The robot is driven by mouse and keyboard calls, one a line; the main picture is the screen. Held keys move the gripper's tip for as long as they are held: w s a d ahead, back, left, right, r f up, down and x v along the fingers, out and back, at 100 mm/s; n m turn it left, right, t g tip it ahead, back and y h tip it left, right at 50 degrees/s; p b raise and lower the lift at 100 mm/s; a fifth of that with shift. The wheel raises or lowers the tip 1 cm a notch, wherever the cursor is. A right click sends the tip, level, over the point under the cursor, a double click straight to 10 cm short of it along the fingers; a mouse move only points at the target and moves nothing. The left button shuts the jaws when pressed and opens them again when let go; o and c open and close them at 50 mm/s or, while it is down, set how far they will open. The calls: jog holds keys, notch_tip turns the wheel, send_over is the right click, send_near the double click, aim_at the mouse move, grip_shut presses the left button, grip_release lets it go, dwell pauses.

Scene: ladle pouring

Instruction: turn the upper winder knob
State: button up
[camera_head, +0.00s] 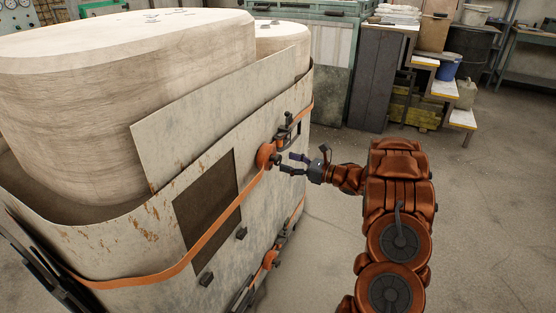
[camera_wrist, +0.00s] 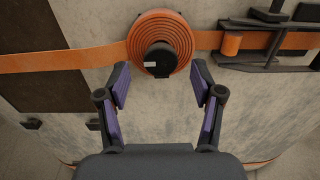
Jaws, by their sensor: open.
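The upper winder is a coil of orange strap on the side of the large metal-clad container, seen in the head view (camera_head: 265,156) and at the top middle of the wrist view (camera_wrist: 160,28). Its black knob (camera_wrist: 158,60) sticks out from the coil's centre; in the head view the knob (camera_head: 275,160) is small and dark. My gripper (camera_head: 293,164) is open and empty, facing the knob. In the wrist view its purple-padded fingers (camera_wrist: 160,82) stand apart, left and right, just below the knob. I see no contact with the knob.
An orange strap (camera_head: 150,278) runs around the container. A black bracket (camera_wrist: 265,45) sits right of the coil. A lower winder (camera_head: 270,259) is below. Steps (camera_head: 444,89) and a bucket (camera_head: 446,66) stand at the back right. The floor right of my arm is clear.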

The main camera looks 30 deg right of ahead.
aim_at(280, 160)
jog(key=shift+x, duration=2.35)
jog(key=c, duration=1.1)
jog(key=shift+f+m+b, duration=0.15)
jog(key=shift+m+b, duration=0.15)
